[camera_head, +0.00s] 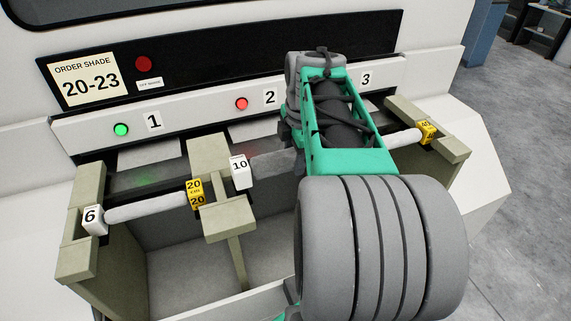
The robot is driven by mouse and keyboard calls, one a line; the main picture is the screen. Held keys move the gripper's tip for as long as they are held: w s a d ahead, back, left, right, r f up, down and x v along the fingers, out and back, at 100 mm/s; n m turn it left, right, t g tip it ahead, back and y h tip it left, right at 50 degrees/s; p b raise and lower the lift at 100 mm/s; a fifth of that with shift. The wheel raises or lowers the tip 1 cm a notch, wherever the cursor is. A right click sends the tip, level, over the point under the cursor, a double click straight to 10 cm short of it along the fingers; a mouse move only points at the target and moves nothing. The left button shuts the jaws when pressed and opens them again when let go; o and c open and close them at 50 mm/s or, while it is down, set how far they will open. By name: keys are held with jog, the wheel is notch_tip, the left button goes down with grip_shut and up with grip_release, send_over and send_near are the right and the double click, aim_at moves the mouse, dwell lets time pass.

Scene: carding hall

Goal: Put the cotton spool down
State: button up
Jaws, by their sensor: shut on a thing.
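My gripper (291,136) is mostly hidden behind my green and grey arm; only a dark edge shows beside a cotton spool. This cotton spool (273,163) is a grey-white roll with a white "10" tag at its left end, in front of panel number 2. My gripper is shut on it. The spool's right part is behind my arm, so I cannot tell whether it rests on its supports. Another white spool (148,207) lies across the left bay, with a white "6" tag and a yellow "20" tag. A white roll end (400,138) with a yellow "40" tag shows at the right.
Olive posts (236,215) and (440,130) bear the rolls in a pale machine. A panel (200,112) carries numbers 1, 2 and 3, with a green light (121,130) by 1 and a red light (241,104) by 2. A sign (90,80) reads "ORDER SHADE 20-23".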

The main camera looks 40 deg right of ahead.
jog(key=w+d+f+p, duration=0.1)
jog(key=w+f, duration=0.4)
jog(key=f, duration=0.4)
jog(key=shift+w+d+f+p, duration=0.2)
jog(key=shift+w+d+p, duration=0.05)
jog(key=shift+w+p, duration=0.15)
jog(key=shift+f, duration=0.1)
jog(key=o, duration=1.6)
jog(key=shift+c, duration=0.2)
